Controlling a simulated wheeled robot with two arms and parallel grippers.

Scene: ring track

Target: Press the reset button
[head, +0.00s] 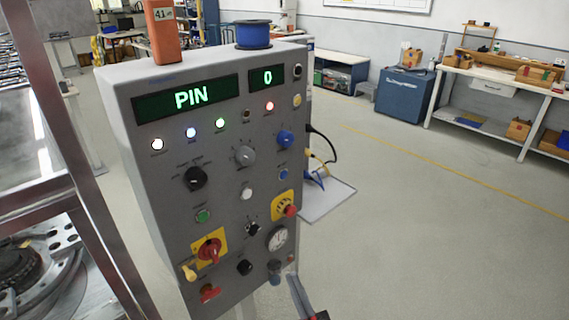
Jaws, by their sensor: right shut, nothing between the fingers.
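A grey control panel (150,110) stands upright in front of me, with many buttons, knobs and lamps. Its labels are too small to read, so I cannot tell which one is the reset button. It has a blue button (284,174), a green button (202,215), a white button (246,193) and a yellow one (297,100). A red mushroom button (290,210) sits on a yellow plate. My right gripper (292,276) is shut and empty at the panel's lower right edge, below the gauge. My left gripper is out of view.
An orange block (164,35) and a blue spool (253,33) stand on top of the panel. A metal frame (80,180) rises close on the left. Cables hang at the panel's right side. The floor (430,220) to the right is clear.

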